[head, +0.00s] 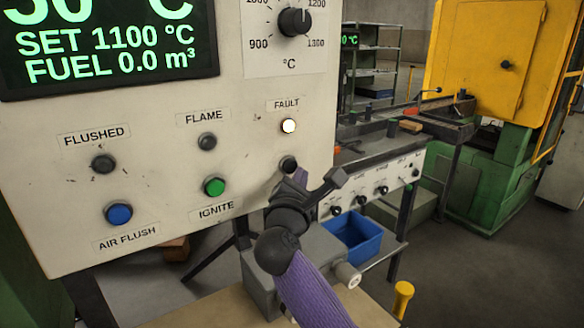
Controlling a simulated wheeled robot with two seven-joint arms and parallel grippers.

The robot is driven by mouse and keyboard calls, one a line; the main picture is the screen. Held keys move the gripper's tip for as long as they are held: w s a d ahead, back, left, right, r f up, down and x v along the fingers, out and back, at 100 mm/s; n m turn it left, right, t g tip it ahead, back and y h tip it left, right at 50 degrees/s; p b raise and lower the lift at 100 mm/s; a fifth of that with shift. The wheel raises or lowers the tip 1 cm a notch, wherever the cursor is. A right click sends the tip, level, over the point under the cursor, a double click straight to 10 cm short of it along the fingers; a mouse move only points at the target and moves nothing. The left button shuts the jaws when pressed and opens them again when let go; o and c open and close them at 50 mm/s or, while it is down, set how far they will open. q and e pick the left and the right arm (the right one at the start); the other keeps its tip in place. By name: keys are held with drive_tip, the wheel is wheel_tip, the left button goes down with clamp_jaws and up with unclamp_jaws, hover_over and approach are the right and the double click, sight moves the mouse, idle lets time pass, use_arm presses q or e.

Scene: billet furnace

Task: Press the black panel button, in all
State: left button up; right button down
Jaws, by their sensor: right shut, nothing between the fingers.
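The black button (287,163) sits on the pale control panel (255,95), below the lit white FAULT lamp (288,126) and right of the green IGNITE button (214,186). My right gripper (296,178) is shut and empty, directly in front of the black button's lower right side. It hides part of the button and any label beneath it. I cannot tell whether the gripper touches the button. My left gripper is not in view.
A blue AIR FLUSH button (119,214) and unlit FLUSHED (103,164) and FLAME (207,141) lamps are on the panel. The display (110,45) reads SET 1100 °C. A blue bin (352,241) and a yellow-topped handle (402,295) stand at lower right.

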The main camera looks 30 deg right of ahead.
drive_tip(key=shift+w, duration=0.1)
idle(0.7)
drive_tip(key=shift+w, duration=0.3)
drive_tip(key=shift+w+a+b, duration=0.1)
drive_tip(key=shift+w+b, duration=0.3)
drive_tip(key=shift+b, duration=0.05)
idle(0.5)
drive_tip(key=shift+s, duration=0.1)
drive_tip(key=shift+s+p, duration=0.5)
drive_tip(key=shift+s, duration=0.2)
drive_tip(key=s, duration=0.1)
drive_tip(key=s+p, duration=0.1)
drive_tip(key=s, duration=0.1)
drive_tip(key=s+p, duration=0.1)
drive_tip(key=s, duration=0.1)
drive_tip(key=shift+d, duration=0.25)
